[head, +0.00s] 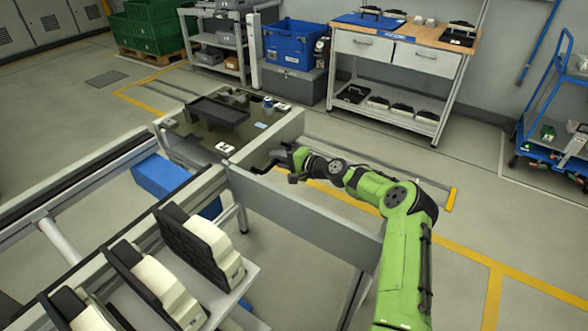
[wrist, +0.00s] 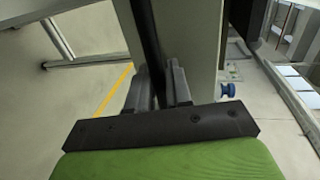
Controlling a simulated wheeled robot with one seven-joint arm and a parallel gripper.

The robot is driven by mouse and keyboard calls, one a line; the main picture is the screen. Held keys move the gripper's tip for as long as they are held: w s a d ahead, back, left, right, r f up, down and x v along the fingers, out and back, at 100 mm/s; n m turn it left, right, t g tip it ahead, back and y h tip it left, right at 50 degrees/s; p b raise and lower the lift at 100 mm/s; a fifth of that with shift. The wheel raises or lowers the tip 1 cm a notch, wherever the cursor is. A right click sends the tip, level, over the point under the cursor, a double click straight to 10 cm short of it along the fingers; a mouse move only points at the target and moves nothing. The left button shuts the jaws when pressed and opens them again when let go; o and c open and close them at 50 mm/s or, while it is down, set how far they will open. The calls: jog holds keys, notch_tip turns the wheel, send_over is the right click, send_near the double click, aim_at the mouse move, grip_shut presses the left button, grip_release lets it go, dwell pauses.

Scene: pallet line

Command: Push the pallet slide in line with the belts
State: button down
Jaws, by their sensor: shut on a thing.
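The pallet slide (head: 270,138) is a grey-sided frame in the middle of the head view. On it is a worn plate with a dark tray (head: 222,108) and small loose parts. The belts' grey rails (head: 95,172) run from the lower left up to the slide's near side. The slide looks set off to the right of these rails, though its exact offset is hard to judge. My gripper (head: 284,163) is at the slide's near right corner, shut on a dark bar-like handle (head: 264,168). In the wrist view, the handle (wrist: 148,35) passes between the fingers (wrist: 160,88).
A long grey beam (head: 305,205) runs beneath my arm. Pale blocks with black backs (head: 200,245) stand at the lower left. A blue box (head: 160,176) sits under the rails. A workbench (head: 400,35) and blue bin (head: 292,45) stand behind.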

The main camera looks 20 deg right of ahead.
jog(key=shift+x, duration=0.85)
jog(key=shift+r, duration=0.3)
jog(key=c, duration=1.2)
grip_release()
jog(key=shift+w+a, duration=0.1)
jog(key=shift+a, duration=0.05)
jog(key=p+v, duration=0.2)
jog(key=v, duration=1.3)
jog(key=shift+s+d, duration=0.25)
jog(key=shift+s, duration=0.15)
jog(key=shift+f, duration=0.15)
